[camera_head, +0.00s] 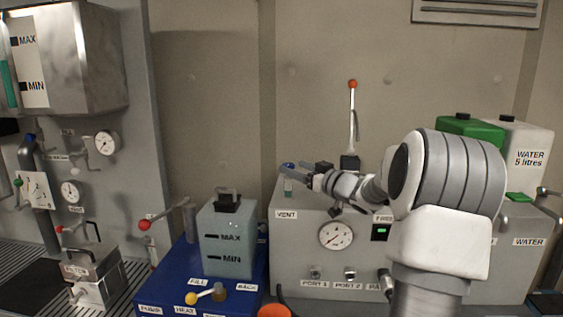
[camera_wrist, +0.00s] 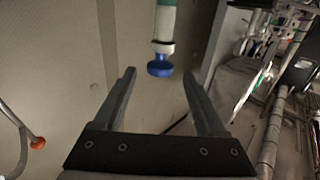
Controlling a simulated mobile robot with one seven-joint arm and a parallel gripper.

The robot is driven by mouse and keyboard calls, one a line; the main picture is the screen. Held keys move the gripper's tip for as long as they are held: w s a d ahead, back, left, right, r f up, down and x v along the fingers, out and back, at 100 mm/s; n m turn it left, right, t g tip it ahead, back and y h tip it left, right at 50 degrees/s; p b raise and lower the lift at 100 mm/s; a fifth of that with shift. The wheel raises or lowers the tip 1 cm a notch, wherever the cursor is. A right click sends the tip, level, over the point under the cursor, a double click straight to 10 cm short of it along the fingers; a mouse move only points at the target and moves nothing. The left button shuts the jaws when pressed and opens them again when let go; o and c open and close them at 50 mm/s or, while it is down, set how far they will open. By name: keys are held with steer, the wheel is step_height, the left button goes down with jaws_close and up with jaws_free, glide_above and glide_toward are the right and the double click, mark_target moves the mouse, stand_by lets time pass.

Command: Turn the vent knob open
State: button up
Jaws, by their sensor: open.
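The vent knob (camera_head: 288,165) is a small blue cap on a short white and green stem, above the VENT label (camera_head: 286,215) on the grey box. In the wrist view the blue knob (camera_wrist: 160,69) shows just beyond the fingertips, in line with the gap between them. My gripper (camera_head: 303,170) is open and empty, reaching in from the right close to the knob. In the wrist view the two dark fingers (camera_wrist: 158,76) stand wide apart. I cannot tell whether either finger touches the knob; a gap seems to remain.
A lever with an orange ball (camera_head: 352,84) stands behind my arm on the grey box (camera_head: 300,255). A translucent tank (camera_head: 229,240) marked MAX and MIN stands on a blue unit (camera_head: 165,283) to the left. Green and white canisters (camera_head: 520,150) are at right.

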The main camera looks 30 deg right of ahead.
steer(key=w, duration=0.6)
steer(key=shift+w+a, duration=0.4)
steer(key=shift+a, duration=0.05)
jaws_close()
